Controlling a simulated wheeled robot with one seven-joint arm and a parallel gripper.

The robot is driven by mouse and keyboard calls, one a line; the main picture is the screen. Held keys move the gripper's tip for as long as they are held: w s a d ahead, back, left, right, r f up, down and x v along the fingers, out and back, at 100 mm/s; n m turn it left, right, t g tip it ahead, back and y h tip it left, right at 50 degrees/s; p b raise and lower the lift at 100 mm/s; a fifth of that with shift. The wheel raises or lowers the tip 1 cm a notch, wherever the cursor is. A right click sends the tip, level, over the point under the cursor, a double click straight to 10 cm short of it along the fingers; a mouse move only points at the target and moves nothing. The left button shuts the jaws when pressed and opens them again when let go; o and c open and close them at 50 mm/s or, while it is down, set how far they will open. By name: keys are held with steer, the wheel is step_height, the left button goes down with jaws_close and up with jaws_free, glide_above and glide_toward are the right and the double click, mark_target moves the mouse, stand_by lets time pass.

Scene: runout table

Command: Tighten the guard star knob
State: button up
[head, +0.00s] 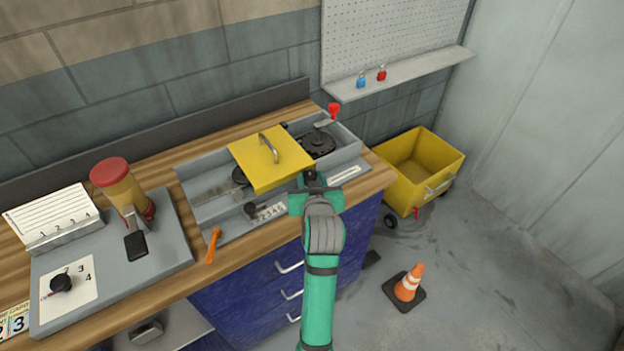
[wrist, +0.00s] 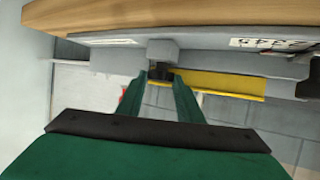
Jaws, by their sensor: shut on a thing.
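The guard is a yellow plate with a grey handle (head: 269,148); the yellow guard (head: 262,172) lies across the grey runout machine. My gripper (head: 311,188) is at the machine's front side, by the guard's right front corner. In the wrist view my gripper (wrist: 162,79) has its two green fingers closed around the dark star knob (wrist: 160,75), just under a small grey block (wrist: 162,51). In the head view the knob is mostly hidden by my gripper. The knob's points and its turn angle cannot be made out.
A black dial knob (head: 251,210) sits left on the machine's front, beside a number label. An orange tool (head: 212,246) lies at the bench edge. A red-capped bottle (head: 118,180) stands left. A yellow cart (head: 420,165) and traffic cone (head: 409,283) stand on the floor right.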

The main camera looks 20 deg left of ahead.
steer(key=shift+d, duration=0.1)
steer(key=o, duration=1.1)
steer(key=shift+c, duration=0.2)
steer(key=shift+s+a, duration=0.1)
steer(key=shift+a, duration=0.15)
steer(key=shift+n+y, duration=0.3)
